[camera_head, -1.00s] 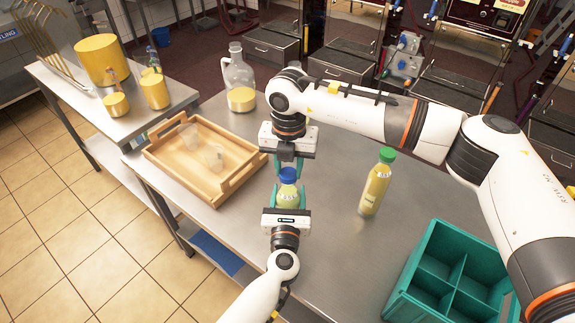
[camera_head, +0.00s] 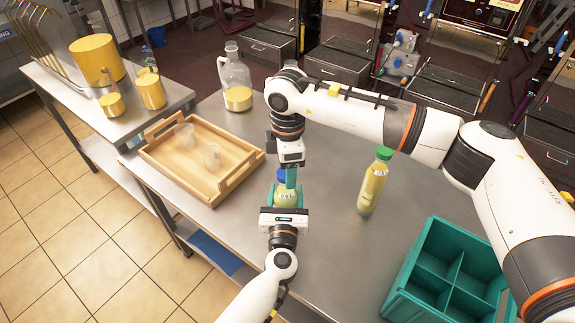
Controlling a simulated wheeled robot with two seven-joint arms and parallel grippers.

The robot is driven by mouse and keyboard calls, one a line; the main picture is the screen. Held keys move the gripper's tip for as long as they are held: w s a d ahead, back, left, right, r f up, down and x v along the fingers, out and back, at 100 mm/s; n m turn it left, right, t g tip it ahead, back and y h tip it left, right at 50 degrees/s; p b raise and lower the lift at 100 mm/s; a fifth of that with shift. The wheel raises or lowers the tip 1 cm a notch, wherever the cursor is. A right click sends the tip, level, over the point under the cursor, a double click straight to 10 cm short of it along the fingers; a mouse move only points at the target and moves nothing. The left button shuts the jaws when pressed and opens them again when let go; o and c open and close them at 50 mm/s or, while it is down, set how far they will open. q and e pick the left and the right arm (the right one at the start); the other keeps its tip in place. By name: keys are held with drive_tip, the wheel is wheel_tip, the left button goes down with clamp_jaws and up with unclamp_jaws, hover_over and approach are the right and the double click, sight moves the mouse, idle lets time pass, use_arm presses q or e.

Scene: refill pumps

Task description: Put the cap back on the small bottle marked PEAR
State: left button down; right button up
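The small bottle (camera_head: 285,199) holds yellow-green liquid; its label is too small to read. It stands upright between the teal fingers of my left gripper (camera_head: 286,196), which is shut on it. The blue cap (camera_head: 281,175) sits at the bottle's top, partly covered by a finger. My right gripper (camera_head: 290,178) points down from above at the cap. It is turned nearly edge-on, so one finger hides the other and its opening cannot be judged. Whether the cap is seated on the threads cannot be seen.
A yellow bottle with a green cap (camera_head: 373,184) stands to the right. A teal divided crate (camera_head: 408,272) is at front right. A wooden tray (camera_head: 222,190) with clear cups lies left, a glass jug (camera_head: 236,80) behind. Clear steel tabletop (camera_head: 335,235) lies between bottle and crate.

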drive_tip(key=shift+r, duration=0.1)
wheel_tip(320, 180, up, 12)
idle(0.5)
use_arm(q)
drive_tip(key=shift+c, duration=2.2)
unclamp_jaws()
drive_tip(key=shift+s+f, duration=0.1)
drive_tip(key=shift+s, duration=0.5)
drive_tip(key=s+b, duration=0.3)
drive_tip(key=s, duration=0.8)
drive_tip(key=shift+a, duration=0.4)
use_arm(e)
wheel_tip(320, 180, down, 4)
drive_tip(key=shift+r, duration=0.25)
